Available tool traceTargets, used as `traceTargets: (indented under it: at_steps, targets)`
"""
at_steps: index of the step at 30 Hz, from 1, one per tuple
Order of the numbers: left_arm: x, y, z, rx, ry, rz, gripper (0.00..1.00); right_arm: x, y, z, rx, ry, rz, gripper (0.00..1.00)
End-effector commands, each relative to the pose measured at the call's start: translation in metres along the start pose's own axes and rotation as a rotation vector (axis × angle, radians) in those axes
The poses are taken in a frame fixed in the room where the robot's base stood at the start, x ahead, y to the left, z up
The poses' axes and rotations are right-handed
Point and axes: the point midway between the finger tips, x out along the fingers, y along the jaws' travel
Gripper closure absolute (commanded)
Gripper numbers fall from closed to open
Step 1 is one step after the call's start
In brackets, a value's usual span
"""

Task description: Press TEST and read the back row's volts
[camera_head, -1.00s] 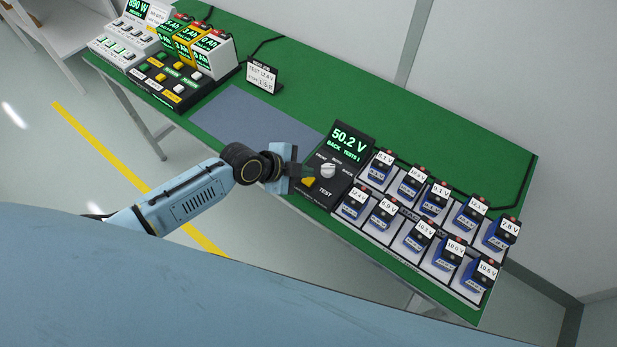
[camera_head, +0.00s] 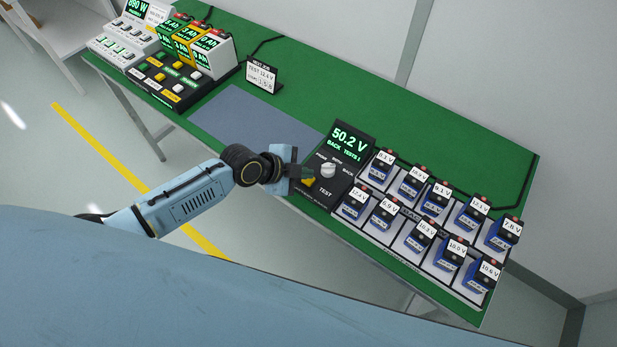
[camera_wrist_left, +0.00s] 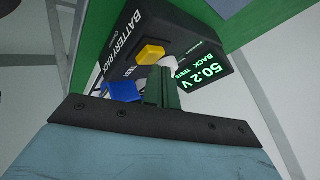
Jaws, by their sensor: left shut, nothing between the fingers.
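The black tester box (camera_head: 343,180) stands on the green table, left of the battery rack. Its screen (camera_head: 349,143) reads 50.2 V, with BACK and TESTS 1 below; the wrist view also shows 50.2 V on the screen (camera_wrist_left: 207,71). A white knob (camera_head: 328,170) sits mid-panel, among position labels. The yellow TEST button (camera_head: 308,183) is at the panel's lower left and also shows in the wrist view (camera_wrist_left: 151,54). My left gripper (camera_head: 307,173) is shut and empty, its fingertips close to the button. I cannot tell whether they touch it. My right gripper is out of view.
A rack (camera_head: 405,212) right of the tester holds two rows of blue batteries with volt labels. A small sign (camera_head: 263,76) stands at the back, reading TEST 12.4 V. A grey mat (camera_head: 250,118) lies bare left of the tester. Other devices crowd the far left.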

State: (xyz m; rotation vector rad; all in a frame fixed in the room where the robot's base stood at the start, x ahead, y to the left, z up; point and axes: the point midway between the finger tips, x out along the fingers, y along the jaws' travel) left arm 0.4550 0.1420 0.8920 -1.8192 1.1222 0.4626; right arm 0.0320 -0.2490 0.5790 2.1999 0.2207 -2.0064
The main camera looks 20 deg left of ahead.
Motion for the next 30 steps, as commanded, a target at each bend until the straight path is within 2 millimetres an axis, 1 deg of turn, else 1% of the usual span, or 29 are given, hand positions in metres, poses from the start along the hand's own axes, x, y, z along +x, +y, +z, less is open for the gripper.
traceTargets:
  at_steps: [22, 30]
  targets:
    - [0.0063, 0.0049, 0.0049, 0.000, -0.001, 0.001, 1.00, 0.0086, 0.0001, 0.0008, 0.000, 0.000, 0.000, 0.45]
    - [0.0055, 0.0046, 0.0045, 0.000, -0.001, 0.001, 1.00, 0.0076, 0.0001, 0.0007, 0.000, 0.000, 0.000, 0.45]
